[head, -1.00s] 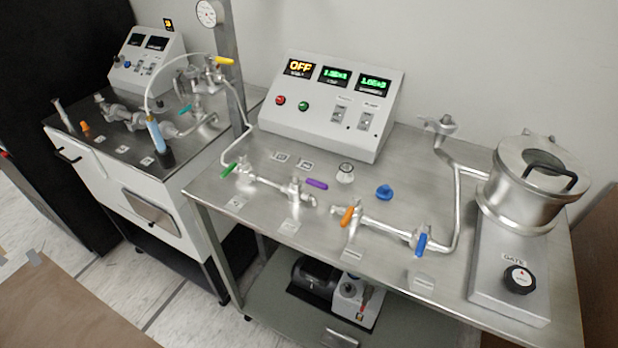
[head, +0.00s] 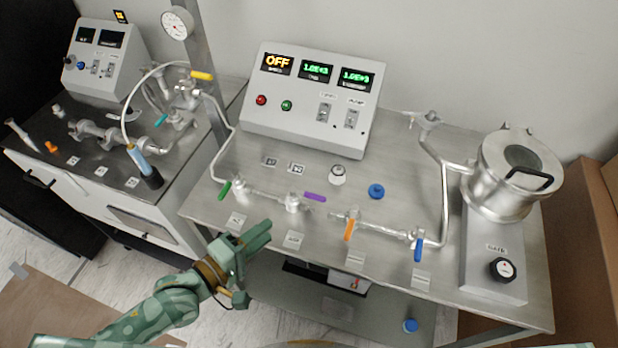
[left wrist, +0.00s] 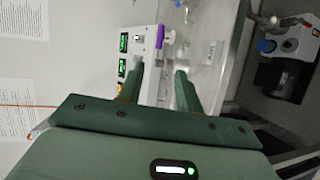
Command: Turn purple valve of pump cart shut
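The purple valve handle (head: 315,197) sticks out to the right of its small metal valve body (head: 292,203), on the pipe line on the steel cart top (head: 400,160). The handle lies roughly along the pipe run. It also shows in the left wrist view (left wrist: 159,37), beyond the fingers. My left gripper (head: 264,232) is at the cart's front edge, in front of and left of the purple valve, apart from it. Its two green fingers stand apart with nothing between them in the left wrist view (left wrist: 163,80). My right gripper is not in view.
A green handle (head: 225,189), an orange handle (head: 349,229) and a blue handle (head: 418,250) sit on the same pipe line. A control box (head: 308,98) reading OFF stands behind. A metal chamber (head: 515,175) is at right. A second cart (head: 120,180) is at left.

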